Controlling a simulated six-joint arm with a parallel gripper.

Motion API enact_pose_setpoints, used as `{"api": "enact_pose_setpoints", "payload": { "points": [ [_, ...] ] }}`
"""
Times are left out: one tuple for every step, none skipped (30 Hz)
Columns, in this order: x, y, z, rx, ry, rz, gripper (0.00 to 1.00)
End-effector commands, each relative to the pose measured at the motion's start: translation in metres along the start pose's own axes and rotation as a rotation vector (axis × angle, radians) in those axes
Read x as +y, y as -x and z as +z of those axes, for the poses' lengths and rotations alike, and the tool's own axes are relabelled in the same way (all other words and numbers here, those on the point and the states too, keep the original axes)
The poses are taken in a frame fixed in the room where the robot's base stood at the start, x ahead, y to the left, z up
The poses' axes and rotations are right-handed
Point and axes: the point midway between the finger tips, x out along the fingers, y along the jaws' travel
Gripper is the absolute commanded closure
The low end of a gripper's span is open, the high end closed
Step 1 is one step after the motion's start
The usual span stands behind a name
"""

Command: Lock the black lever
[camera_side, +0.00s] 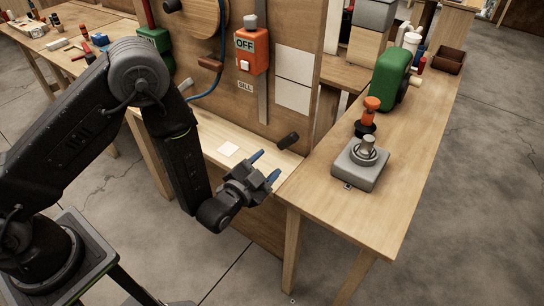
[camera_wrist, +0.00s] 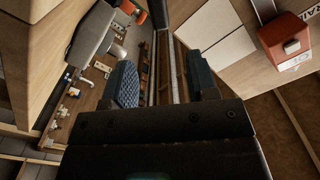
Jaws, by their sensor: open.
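A short black lever (camera_side: 289,140) with a rounded end sticks out low on the upright wooden board, near the board's right edge. My gripper (camera_side: 265,167) is just in front of it, lower and to the left in the side view, with its blue fingertips apart and nothing between them. The lever and fingers appear separate there. In the wrist view my gripper (camera_wrist: 163,72) shows its two fingers spread. A dark narrow bar stands between and beyond them at the top; I cannot tell if it is the lever.
An orange box marked OFF (camera_side: 252,50) is on the board above; a red box (camera_wrist: 285,42) shows in the wrist view. A blue hose (camera_side: 210,90) hangs left. On the right bench (camera_side: 420,130) stand a grey block with a metal knob (camera_side: 362,165) and a green machine (camera_side: 390,75).

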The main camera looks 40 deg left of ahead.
Motion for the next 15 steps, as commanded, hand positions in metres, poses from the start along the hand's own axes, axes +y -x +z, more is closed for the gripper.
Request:
{"api": "enact_pose_setpoints", "payload": {
  "points": [
    [0.000, -0.002, 0.002, -0.003, -0.001, 0.000, 0.47],
    [0.000, -0.003, 0.002, -0.003, 0.000, -0.001, 0.47],
    [0.000, -0.006, 0.002, -0.003, 0.000, -0.002, 0.47],
    [0.000, -0.009, 0.002, -0.003, 0.000, -0.002, 0.47],
    [0.000, -0.013, 0.002, -0.003, 0.000, -0.002, 0.47],
    [-0.001, -0.018, 0.002, -0.002, 0.000, -0.003, 0.47],
    [-0.001, -0.023, 0.002, -0.002, 0.000, -0.003, 0.47],
    [-0.001, -0.029, 0.002, -0.002, 0.000, -0.004, 0.47],
    [-0.001, -0.037, 0.002, -0.002, 0.001, -0.004, 0.47],
    [-0.001, -0.043, 0.002, -0.002, 0.001, -0.003, 0.47],
    [-0.001, -0.049, 0.002, -0.001, 0.001, -0.004, 0.47],
    [-0.001, -0.058, 0.002, -0.002, 0.000, -0.004, 0.47],
    [-0.001, -0.064, 0.003, -0.003, 0.000, -0.003, 0.47],
    [-0.001, -0.070, 0.002, -0.003, 0.000, -0.003, 0.47],
    [-0.001, -0.079, 0.002, -0.002, 0.000, -0.003, 0.47]
  ]
}}
